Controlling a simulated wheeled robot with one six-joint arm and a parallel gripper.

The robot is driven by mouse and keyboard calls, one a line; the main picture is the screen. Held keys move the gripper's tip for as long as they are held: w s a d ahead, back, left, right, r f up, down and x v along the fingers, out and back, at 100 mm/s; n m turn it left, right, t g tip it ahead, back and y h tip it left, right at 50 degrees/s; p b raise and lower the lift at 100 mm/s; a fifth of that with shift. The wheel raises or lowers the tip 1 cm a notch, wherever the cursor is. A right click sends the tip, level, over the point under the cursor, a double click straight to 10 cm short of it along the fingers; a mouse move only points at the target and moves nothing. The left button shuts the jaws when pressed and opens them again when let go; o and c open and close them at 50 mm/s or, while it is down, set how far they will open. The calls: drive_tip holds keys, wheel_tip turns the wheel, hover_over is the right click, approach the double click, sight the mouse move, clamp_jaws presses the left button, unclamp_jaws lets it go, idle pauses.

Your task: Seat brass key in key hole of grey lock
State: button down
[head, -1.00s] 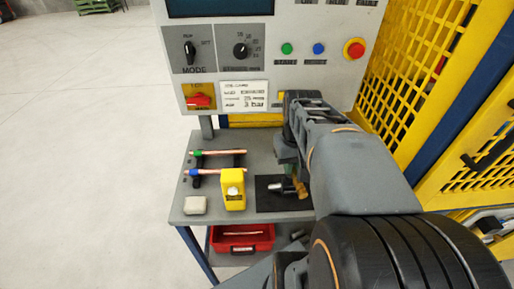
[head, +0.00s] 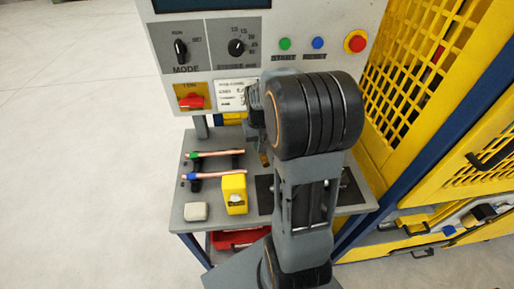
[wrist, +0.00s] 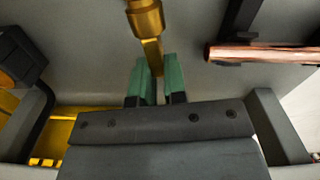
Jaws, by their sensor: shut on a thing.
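The brass key (wrist: 147,22) is between the green fingertips of my gripper (wrist: 157,75) in the wrist view, its wide brass part extending beyond them. In the head view a small piece of brass (head: 264,159) shows beside my arm, above the bench. My gripper is shut on the key; its fingers are mostly hidden by my arm in the head view. I cannot clearly make out the grey lock or its key hole in either current view.
A grey bench (head: 215,145) carries copper tubes (head: 217,154) on black holders, a yellow block (head: 234,192), a pale block (head: 195,211) and a black mat (head: 264,198) partly behind my arm. The control panel (head: 283,22) rises behind; yellow mesh fencing (head: 425,85) stands right.

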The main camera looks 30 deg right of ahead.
sight(257, 154)
drive_tip(key=shift+w+f, duration=0.55)
drive_tip(key=shift+f, duration=0.1)
drive_tip(key=shift+w+f, duration=0.1)
drive_tip(key=shift+f, duration=1.55)
drive_tip(key=shift+f, duration=0.1)
drive_tip(key=shift+f, duration=0.15)
drive_tip(key=c, duration=1.2)
unclamp_jaws()
drive_tip(key=shift+o, duration=0.2)
